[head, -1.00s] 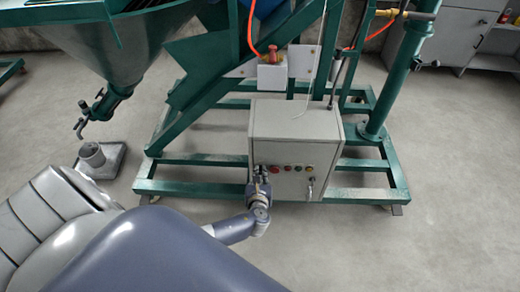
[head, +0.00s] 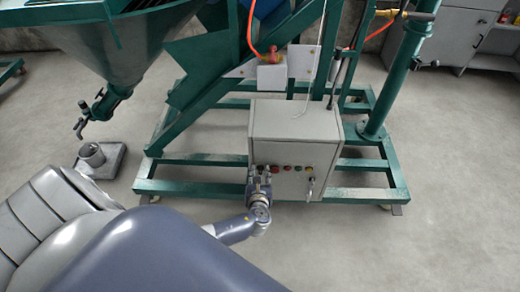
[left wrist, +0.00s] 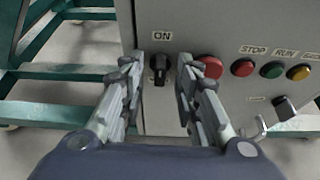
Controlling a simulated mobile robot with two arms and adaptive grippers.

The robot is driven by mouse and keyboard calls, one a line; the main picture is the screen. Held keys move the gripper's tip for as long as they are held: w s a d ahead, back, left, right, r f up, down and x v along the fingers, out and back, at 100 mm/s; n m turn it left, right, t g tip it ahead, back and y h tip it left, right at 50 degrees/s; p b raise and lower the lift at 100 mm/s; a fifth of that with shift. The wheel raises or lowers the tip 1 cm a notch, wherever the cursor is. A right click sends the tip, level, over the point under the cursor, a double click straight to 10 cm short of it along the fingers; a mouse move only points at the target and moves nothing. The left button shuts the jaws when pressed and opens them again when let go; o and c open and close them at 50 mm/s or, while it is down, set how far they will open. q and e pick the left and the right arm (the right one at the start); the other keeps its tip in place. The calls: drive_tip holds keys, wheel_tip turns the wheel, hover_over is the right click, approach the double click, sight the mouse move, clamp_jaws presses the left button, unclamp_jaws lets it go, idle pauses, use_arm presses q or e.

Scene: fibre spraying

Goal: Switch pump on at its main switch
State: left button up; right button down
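The grey control box (head: 290,135) of the pump stands on the green frame. In the left wrist view its front panel (left wrist: 225,25) shows a black rotary switch (left wrist: 159,68) under an "ON" label. The knob's grip looks about upright. My left gripper (left wrist: 157,76) is open, with one finger on each side of the switch and gaps visible between fingers and knob. In the head view the left gripper (head: 260,177) is at the lower left of the box front and hides the switch. My right gripper is not in view.
Right of the switch are a larger red button (left wrist: 209,67), a red STOP button (left wrist: 242,68), a green RUN button (left wrist: 271,70) and a yellow one (left wrist: 299,72). A metal latch handle (head: 311,185) sticks out lower right.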

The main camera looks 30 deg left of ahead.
use_arm(q)
drive_tip(key=shift+s, duration=0.1)
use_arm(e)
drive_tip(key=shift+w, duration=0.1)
use_arm(q)
drive_tip(key=v, duration=1.2)
